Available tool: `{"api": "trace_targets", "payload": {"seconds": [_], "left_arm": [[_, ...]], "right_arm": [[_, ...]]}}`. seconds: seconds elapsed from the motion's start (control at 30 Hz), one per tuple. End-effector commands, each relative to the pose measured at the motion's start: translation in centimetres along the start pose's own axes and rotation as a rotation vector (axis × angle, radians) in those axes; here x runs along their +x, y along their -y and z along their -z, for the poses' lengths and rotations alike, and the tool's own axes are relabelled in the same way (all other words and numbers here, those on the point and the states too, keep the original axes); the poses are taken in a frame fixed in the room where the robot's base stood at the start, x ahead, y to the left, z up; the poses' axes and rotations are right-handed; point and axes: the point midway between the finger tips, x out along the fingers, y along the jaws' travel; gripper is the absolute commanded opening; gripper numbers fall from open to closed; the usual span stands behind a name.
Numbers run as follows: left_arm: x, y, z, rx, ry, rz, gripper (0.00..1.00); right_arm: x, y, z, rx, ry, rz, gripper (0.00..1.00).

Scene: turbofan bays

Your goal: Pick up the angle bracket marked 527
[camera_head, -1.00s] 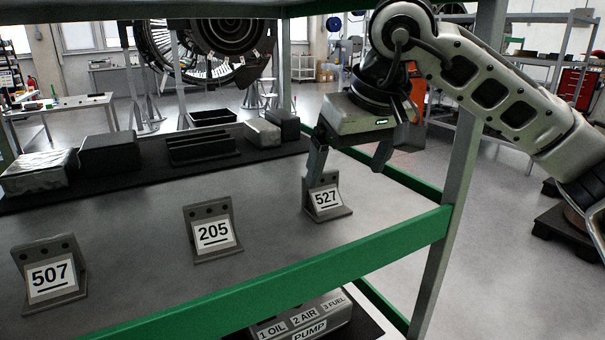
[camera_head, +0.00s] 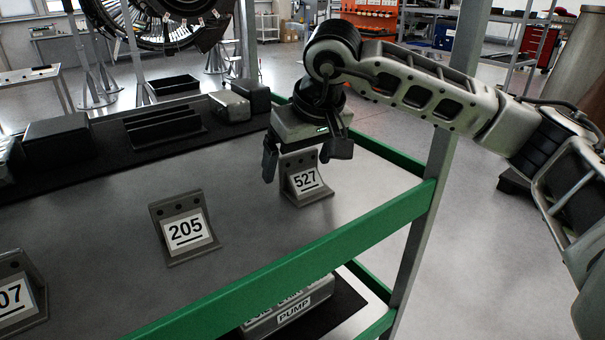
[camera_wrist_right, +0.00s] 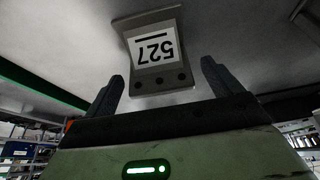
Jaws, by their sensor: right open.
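The angle bracket marked 527 (camera_head: 306,181) stands on the grey shelf at the right, near the green front rail. It also shows upside down in the right wrist view (camera_wrist_right: 155,50), ahead of the fingertips and between their lines. In the right wrist view the fingers (camera_wrist_right: 162,77) sit on either side of the bracket's near end, with gaps. I cannot tell whether either finger touches it. My left gripper is not in view.
The bracket marked 205 (camera_head: 184,229) stands left of 527, and another ending in 07 (camera_head: 18,293) is at the left edge. Dark and grey boxes (camera_head: 229,107) sit on a black mat at the back. A green rail (camera_head: 290,265) and a post (camera_head: 445,150) bound the shelf.

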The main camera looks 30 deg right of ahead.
Motion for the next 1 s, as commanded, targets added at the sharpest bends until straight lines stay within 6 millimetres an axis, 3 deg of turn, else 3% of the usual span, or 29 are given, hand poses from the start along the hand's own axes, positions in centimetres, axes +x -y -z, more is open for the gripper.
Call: {"api": "trace_targets", "payload": {"seconds": [0.13,0.3,0.33,0.67,1.0], "left_arm": [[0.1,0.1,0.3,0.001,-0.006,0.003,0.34],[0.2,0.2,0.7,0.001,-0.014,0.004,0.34],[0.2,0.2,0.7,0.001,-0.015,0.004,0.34],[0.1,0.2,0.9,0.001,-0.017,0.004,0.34],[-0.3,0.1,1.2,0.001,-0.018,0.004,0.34]], "right_arm": [[0.0,0.0,0.0,0.001,0.0,0.0,0.88],[0.0,0.0,0.0,0.001,0.0,0.0,0.41],[0.0,0.0,0.0,0.001,0.0,0.0,0.38],[-0.3,0.0,0.1,0.001,-0.002,0.0,0.38],[-3.1,-0.3,1.1,0.007,-0.005,-0.003,0.38]]}}
